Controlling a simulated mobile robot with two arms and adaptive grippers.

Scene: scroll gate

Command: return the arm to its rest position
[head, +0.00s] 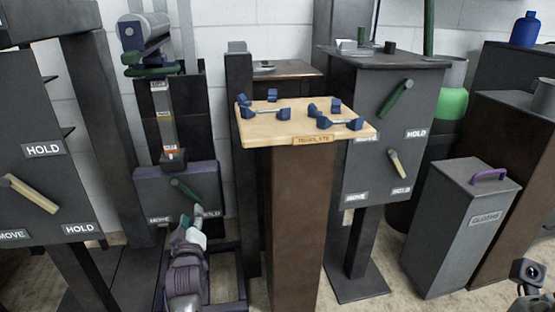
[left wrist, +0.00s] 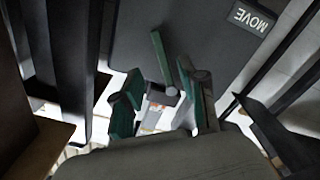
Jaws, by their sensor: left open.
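My left gripper (head: 190,222) is in front of the dark box (head: 150,190) with MOVE and HOLD labels, just below its green lever (head: 184,190). In the left wrist view my two green-and-grey fingers (left wrist: 158,88) are apart, with the green lever (left wrist: 160,57) showing between and beyond them. I cannot tell whether a finger touches it. Nothing is held. The lever is tilted, with its lower end to the right in the head view. My right gripper's fingers do not show; only a dark part, probably of my right arm, is at the lower right edge of the head view.
A wooden board (head: 262,132) with blue holders tops a brown pedestal (head: 297,230) right of my arm. Lever boxes stand at left (head: 45,165) and right (head: 375,150). A grey lidded bin (head: 455,225) stands further right. A dark post (head: 243,150) is close beside the gripper.

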